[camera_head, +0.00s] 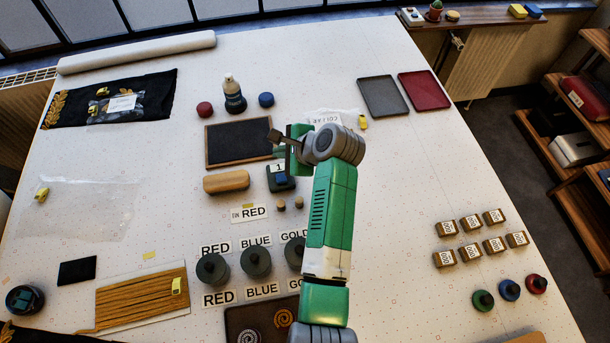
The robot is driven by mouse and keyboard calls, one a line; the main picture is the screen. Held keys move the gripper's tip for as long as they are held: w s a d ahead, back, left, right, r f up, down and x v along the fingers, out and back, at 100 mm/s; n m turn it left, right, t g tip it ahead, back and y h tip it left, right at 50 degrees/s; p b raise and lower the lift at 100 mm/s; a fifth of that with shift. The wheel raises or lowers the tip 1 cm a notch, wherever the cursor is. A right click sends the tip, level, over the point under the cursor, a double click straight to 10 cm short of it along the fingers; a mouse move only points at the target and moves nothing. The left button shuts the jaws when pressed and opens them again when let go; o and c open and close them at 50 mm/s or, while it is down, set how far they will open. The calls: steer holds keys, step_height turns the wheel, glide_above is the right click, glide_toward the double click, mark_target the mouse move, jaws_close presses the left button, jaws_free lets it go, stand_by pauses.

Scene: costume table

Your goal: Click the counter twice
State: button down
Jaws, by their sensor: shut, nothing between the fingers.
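My gripper (275,137) is shut and empty. In the picture it appears just beyond the counter, over the right edge of the dark board, with the fingers pointing left. It looks raised above the table and apart from the counter, but its exact height is hard to tell.
A wooden block (226,181) lies left of the counter. A dark framed board (238,143) lies behind. Dark round pots (256,262) with RED, BLUE and GOLD labels stand nearer.

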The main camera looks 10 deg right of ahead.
steer(key=shift+f, duration=0.1)
steer(key=b, duration=0.8)
glide_above(284, 179)
step_height(284, 179, down, 7)
steer(key=shift+s+r, duration=0.1)
steer(key=shift+f, duration=0.9)
steer(key=shift+f, duration=0.1)
stand_by(0.8)
steer(key=shift+f, duration=0.35)
steer(key=shift+f, duration=0.45)
stand_by(0.7)
steer(key=shift+r+p, duration=0.85)
steer(key=shift+p, duration=0.1)
steer(key=shift+r, duration=0.1)
